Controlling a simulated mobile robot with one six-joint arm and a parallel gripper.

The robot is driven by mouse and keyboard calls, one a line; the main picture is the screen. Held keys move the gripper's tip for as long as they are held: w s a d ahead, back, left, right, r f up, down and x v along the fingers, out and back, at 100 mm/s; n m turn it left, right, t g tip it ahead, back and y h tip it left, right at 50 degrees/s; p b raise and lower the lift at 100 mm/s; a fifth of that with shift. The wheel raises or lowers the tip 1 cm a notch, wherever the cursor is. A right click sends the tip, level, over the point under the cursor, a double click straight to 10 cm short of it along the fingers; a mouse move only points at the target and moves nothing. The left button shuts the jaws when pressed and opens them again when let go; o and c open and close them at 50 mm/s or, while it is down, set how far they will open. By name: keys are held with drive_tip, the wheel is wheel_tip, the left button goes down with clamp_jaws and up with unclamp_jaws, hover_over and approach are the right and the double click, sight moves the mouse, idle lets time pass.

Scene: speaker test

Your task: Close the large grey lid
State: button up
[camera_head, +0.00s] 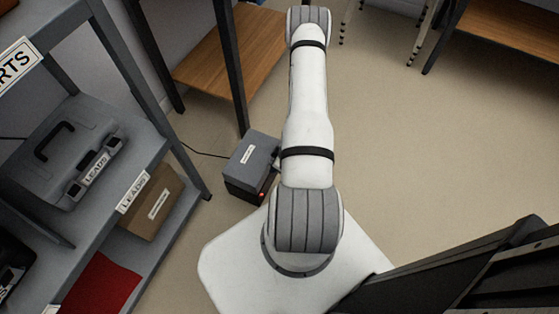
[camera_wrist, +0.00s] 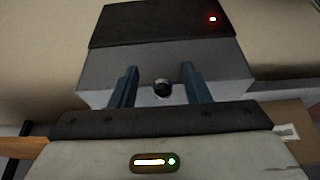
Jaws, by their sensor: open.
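A grey box-shaped top (camera_head: 252,150) sits on a dark base (camera_head: 243,191) with a small red light, on the floor beside the shelf. The grey part seems to be the large lid; no clear gap shows between it and the base. In the wrist view the grey part (camera_wrist: 220,75) and the dark base (camera_wrist: 160,22) with its red light appear upside down ahead of my gripper (camera_wrist: 160,82). My gripper is open, its two blue fingers apart in front of the grey face. A dark round thing shows between them. Contact cannot be told. My gripper is hidden in the head view.
A grey shelf unit (camera_head: 152,148) at left holds a grey case (camera_head: 62,150) labelled LEADS, a cardboard box (camera_head: 150,205) and a red item (camera_head: 105,283). A wooden-shelved rack (camera_head: 228,65) stands behind. Open floor (camera_head: 430,140) lies to the right.

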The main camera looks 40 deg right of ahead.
drive_tip(key=p+v, duration=0.2)
drive_tip(key=v, duration=0.5)
drive_tip(key=shift+s+r, duration=0.15)
drive_tip(key=shift+r, duration=0.15)
drive_tip(key=shift+d, duration=0.1)
drive_tip(key=w+a+r+m+g+h+p, duration=0.15)
drive_tip(key=w+r+p, duration=0.35)
drive_tip(key=r, duration=1.5)
drive_tip(key=w+r+m+h+p, duration=0.2)
drive_tip(key=r+p, duration=0.5)
drive_tip(key=r, duration=1.3)
drive_tip(key=s+a+r+p, duration=0.3)
drive_tip(key=s+a+r, duration=0.1)
drive_tip(key=r, duration=0.6)
drive_tip(key=s+a+r+m+y+p, duration=0.1)
drive_tip(key=s+a+r+p, duration=0.3)
drive_tip(key=a+r, duration=0.3)
drive_tip(key=s+a+r+m+p, duration=0.1)
drive_tip(key=s+a+r+p, duration=0.2)
drive_tip(key=r, duration=1.1)
drive_tip(key=s+a, duration=0.1)
drive_tip(key=a, duration=0.1)
drive_tip(key=shift+s+a+p, duration=0.2)
drive_tip(key=shift+a+p, duration=0.1)
drive_tip(key=shift+p, duration=0.05)
drive_tip(key=shift+r+t+y, duration=0.1)
drive_tip(key=shift+t+y, duration=0.15)
